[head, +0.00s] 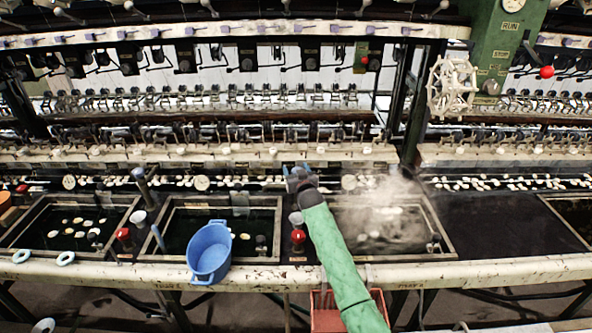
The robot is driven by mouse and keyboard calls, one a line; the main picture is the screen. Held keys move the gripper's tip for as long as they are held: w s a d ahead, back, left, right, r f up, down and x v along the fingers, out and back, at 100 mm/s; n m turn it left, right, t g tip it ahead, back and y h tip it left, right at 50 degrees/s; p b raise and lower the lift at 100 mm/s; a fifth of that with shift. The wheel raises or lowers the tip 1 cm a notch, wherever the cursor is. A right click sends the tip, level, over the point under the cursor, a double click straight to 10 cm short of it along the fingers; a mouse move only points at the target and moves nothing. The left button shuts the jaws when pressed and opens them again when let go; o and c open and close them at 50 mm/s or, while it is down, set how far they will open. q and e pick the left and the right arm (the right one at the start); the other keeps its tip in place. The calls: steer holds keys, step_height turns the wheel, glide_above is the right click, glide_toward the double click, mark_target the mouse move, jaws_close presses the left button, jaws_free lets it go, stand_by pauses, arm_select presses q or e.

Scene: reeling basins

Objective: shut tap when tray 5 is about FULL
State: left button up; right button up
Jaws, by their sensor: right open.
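My right arm in its green sleeve reaches up from the bottom, and my right gripper (297,172) is open over the back edge of the basins. A steaming basin (447,238) lies to the right of my arm, with pale cocoons in cloudy water. My arm hides its left part. A dark-water basin (160,212) lies to the left. A red-knobbed tap (298,237) stands between these two basins, below my gripper and apart from it. Another red knob (124,235) is further left. The front-rail labels are too small to read, so I cannot tell which basin is tray 5.
A blue tub (209,251) stands on the front edge, overlapping the left basin. A far-left basin (128,204) holds several cocoons. Two pale rings (65,258) lie on the front rail. A red crate (327,314) is below. A handwheel (452,86) is at upper right.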

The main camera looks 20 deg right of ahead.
steer(key=shift+c, duration=0.4)
steer(key=c, duration=0.9)
steer(key=shift+n+y, duration=0.6)
steer(key=shift+y, duration=0.2)
steer(key=shift+n+y, duration=0.4)
steer(key=shift+y, duration=0.3)
steer(key=shift+a+n+y+b, duration=0.15)
steer(key=shift+n+y+b, duration=0.3)
steer(key=shift+y, duration=0.25)
steer(key=n+y+b, duration=0.1)
steer(key=n+g+y+b, duration=0.1)
steer(key=y, duration=0.1)
steer(key=shift+a+g+y+b, duration=0.2)
steer(key=shift+g+y+b, duration=0.1)
steer(key=shift+b, duration=0.1)
arm_select(q)
steer(key=w+d+r+b, duration=0.1)
steer(key=w+d+r, duration=0.2)
steer(key=w+r, duration=0.2)
steer(key=shift+w, duration=1.5)
arm_select(e)
steer(key=shift+s+a+n+g+y, duration=0.15)
steer(key=shift+n+g+y, duration=0.15)
steer(key=shift+n+y, duration=0.3)
